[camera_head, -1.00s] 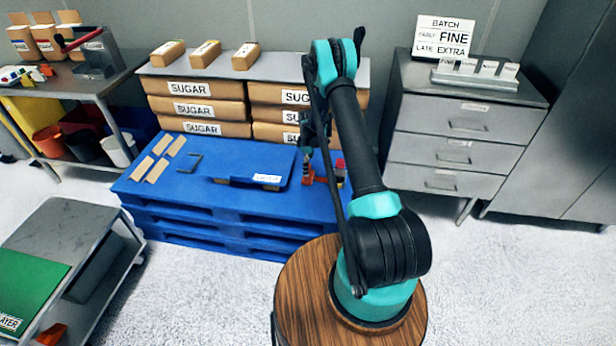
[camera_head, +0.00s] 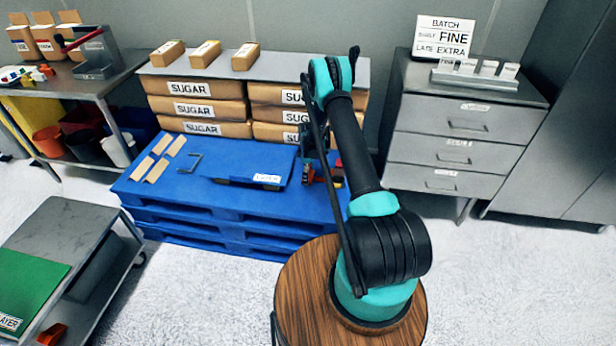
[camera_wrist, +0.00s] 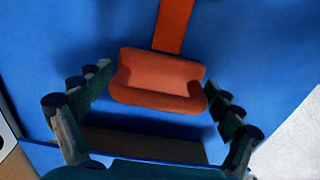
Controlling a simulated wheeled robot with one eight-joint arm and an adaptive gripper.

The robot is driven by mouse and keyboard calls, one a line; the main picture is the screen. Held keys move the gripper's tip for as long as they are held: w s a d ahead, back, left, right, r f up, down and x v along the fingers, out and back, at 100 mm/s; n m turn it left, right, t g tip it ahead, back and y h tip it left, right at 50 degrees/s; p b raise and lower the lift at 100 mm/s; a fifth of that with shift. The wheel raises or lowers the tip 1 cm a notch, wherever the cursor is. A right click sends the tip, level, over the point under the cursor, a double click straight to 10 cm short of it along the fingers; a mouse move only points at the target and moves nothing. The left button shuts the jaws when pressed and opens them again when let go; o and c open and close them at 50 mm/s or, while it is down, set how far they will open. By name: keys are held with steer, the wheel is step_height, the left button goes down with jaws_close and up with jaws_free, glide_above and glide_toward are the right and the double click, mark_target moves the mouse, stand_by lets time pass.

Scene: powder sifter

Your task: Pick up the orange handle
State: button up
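The orange handle (camera_wrist: 158,82) is a thick crosspiece with a flat orange strip running away from it toward the top of the wrist view. It lies over the blue pallet top (camera_wrist: 60,35). My gripper (camera_wrist: 158,92) is open, with a dark finger to the left and right of the handle. Gaps show on both sides, and I see no contact. In the head view, a small part of the orange handle (camera_head: 307,173) shows at the pallet's right, with my gripper (camera_head: 304,163) low over it and partly hidden by my arm.
Stacked sugar bags (camera_head: 205,110) stand behind the blue pallet (camera_head: 225,210). Small coloured items (camera_head: 337,170) are close on the right. A grey drawer cabinet (camera_head: 455,130) stands farther right.

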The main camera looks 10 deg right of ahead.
steer(key=c, duration=0.7)
steer(key=shift+c, duration=0.2)
steer(key=shift+r, duration=0.15)
